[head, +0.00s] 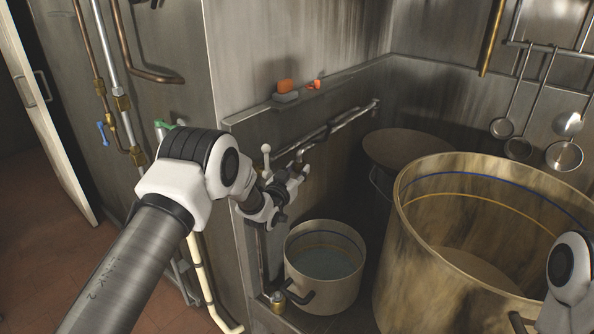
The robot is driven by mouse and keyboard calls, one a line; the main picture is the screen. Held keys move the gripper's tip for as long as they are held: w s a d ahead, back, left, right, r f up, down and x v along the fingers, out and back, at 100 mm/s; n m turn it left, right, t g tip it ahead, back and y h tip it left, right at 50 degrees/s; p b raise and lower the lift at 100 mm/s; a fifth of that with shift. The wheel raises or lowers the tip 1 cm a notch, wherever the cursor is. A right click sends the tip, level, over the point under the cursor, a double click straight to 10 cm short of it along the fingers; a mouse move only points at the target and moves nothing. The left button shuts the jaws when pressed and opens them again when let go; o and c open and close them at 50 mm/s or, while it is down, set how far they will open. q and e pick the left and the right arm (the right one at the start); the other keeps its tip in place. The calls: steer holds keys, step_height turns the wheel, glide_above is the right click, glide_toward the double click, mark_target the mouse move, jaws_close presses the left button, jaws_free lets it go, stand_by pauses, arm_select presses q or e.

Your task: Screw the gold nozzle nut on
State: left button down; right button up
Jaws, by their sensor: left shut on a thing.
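My left gripper (291,187) is beside the steel wall, above and left of the small pot (325,268). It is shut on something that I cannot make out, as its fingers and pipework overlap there. A brass-coloured fitting (278,299) shows low down, left of the small pot's handle; I cannot tell whether it is the gold nozzle nut. A grey pipe with a pale ball end (266,149) stands just behind the gripper. Only a link of my right arm shows at the right edge; its gripper is out of view.
A large stained pot (410,235) fills the right front. A dark round lid or pan (405,150) is behind it. A ledge (300,95) holds orange items. Ladles (518,147) hang at upper right. Pipes with brass joints (122,102) run down the left wall.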

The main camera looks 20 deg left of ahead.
arm_select(q)
steer(key=shift+a+r+m+h, duration=0.15)
steer(key=shift+m+h, duration=0.2)
steer(key=shift+h, duration=0.2)
steer(key=shift+a+r+m+h, duration=0.1)
steer(key=shift+m+h, duration=0.25)
steer(key=shift+h, duration=0.2)
steer(key=shift+d+f+g+h, duration=0.1)
steer(key=shift+d+g+h, duration=0.05)
steer(key=shift+g+h, duration=0.15)
steer(key=c, duration=0.9)
jaws_free()
steer(key=shift+o, duration=0.5)
steer(key=shift+d, duration=0.25)
